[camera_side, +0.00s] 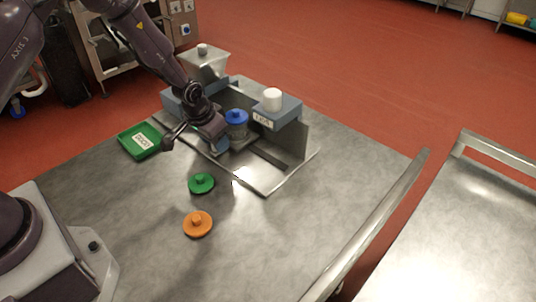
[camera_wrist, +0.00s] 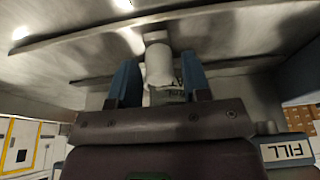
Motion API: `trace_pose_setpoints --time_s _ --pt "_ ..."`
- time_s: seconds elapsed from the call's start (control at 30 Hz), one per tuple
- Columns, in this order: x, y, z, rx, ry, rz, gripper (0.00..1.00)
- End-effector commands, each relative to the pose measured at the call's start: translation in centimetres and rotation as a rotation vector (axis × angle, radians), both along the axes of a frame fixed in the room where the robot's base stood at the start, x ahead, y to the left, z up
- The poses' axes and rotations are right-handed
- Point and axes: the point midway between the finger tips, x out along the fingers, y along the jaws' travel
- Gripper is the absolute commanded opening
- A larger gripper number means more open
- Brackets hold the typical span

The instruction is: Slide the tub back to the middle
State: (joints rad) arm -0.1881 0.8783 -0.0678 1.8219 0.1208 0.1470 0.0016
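The right block, labelled FILL (camera_side: 264,122), carries a white cylinder (camera_side: 272,99); the label also shows upside down in the wrist view (camera_wrist: 287,151). A grey hopper (camera_side: 205,64) stands behind. A green tray (camera_side: 128,142), green lid (camera_side: 201,183) and orange lid (camera_side: 198,224) lie nearer. The front right table is clear.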

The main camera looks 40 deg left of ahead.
Motion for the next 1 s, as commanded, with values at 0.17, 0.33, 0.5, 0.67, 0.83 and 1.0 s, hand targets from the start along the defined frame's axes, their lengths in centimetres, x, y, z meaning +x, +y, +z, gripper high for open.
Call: trace_pose_setpoints --time_s 0.17,0.33,0.5,0.67,0.83,1.0 --pt "0.0 0.0 0.0 0.0 -0.001 0.0 0.61" --pt "0.0 0.0 0.1 0.0 -0.002 0.0 0.61" --pt "-0.3 0.0 1.3 0.0 -0.003 0.0 0.61" --pt "-0.8 0.0 2.9 0.0 -0.004 0.0 0.61" --pt "-1.2 -0.1 4.3 0.0 -0.002 0.0 0.61" --pt "-1.4 -0.1 4.8 0.0 -0.002 0.0 0.61"
